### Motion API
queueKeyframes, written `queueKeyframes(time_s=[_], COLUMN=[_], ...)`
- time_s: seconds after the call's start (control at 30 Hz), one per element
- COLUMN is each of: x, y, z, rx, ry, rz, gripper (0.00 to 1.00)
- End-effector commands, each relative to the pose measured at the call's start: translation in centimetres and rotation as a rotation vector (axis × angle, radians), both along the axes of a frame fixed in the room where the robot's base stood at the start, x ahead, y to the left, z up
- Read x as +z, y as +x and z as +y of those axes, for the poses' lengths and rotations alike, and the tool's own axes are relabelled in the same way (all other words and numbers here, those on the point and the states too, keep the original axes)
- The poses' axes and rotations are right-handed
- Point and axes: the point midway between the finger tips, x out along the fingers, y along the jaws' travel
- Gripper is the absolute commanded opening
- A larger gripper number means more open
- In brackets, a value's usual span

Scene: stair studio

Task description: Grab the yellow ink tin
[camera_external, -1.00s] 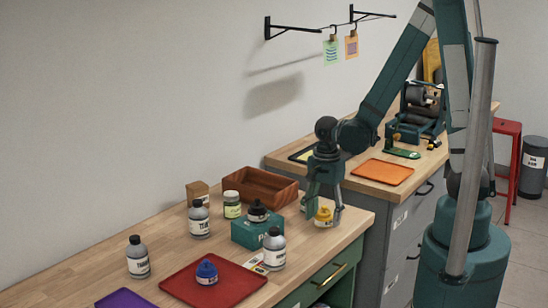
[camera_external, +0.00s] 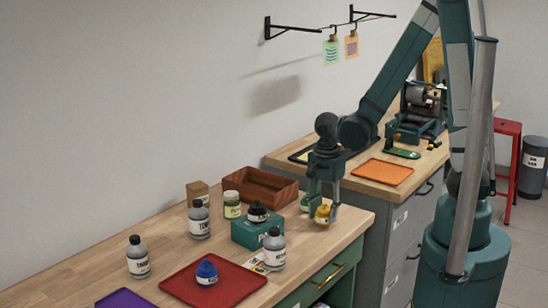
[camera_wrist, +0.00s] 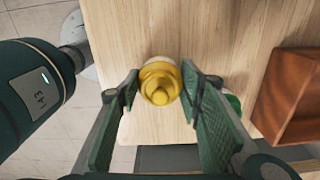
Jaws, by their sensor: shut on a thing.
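The yellow ink tin (camera_external: 323,214) is at the right end of the wooden bench top, near its front corner. My gripper (camera_external: 324,208) points down over it, with its fingers shut on the tin's sides. In the wrist view, the tin (camera_wrist: 160,84) sits between the tips of my two green-padded fingers (camera_wrist: 159,74), its round yellow top facing the camera. Whether its base clears the bench is hard to tell.
A green tin (camera_external: 305,203) stands close behind and left of my gripper. A wooden tray (camera_external: 262,187), a teal box (camera_external: 252,236), several bottles and a red tray (camera_external: 222,291) with a blue ink tin (camera_external: 206,271) lie further left. The orange mat (camera_external: 383,173) is behind.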

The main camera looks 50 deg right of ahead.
Motion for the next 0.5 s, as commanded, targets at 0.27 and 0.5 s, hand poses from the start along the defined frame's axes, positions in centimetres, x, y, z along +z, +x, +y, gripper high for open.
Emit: queueKeyframes(time_s=[0.27,0.5], x=[2.8,5.6], y=[-0.1,0.0], z=[0.0,0.0], rx=[0.000,0.000], ry=[0.000,0.000], rz=[0.000,0.000], gripper=[0.18,0.18])
